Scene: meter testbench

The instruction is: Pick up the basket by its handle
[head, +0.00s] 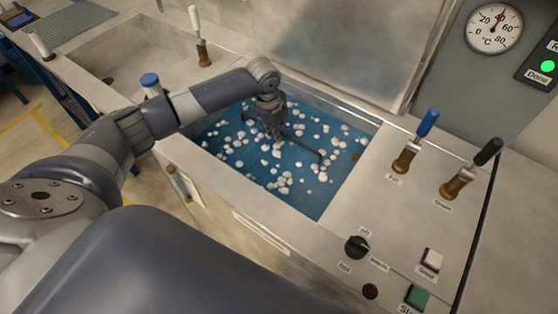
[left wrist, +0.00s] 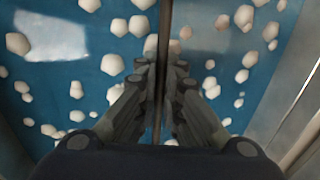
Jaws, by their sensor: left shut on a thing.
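My left gripper (head: 272,122) reaches down into a tank of blue liquid with white lumps floating in it. Its fingers are shut on the basket handle (head: 308,148), a thin dark bar that runs toward the right of the tank. In the left wrist view the handle (left wrist: 166,28) passes between the two fingers (left wrist: 163,85). The body of the basket cannot be made out under the liquid and lumps. My right gripper is not in view.
The tank rim (head: 232,200) surrounds the blue liquid (head: 310,195). On the right stand a blue-topped lever (head: 412,145), a black-topped lever (head: 472,170), a black knob (head: 357,247) and a green button (head: 415,298). A temperature dial (head: 494,28) is behind. An empty basin (head: 135,55) lies at the upper left.

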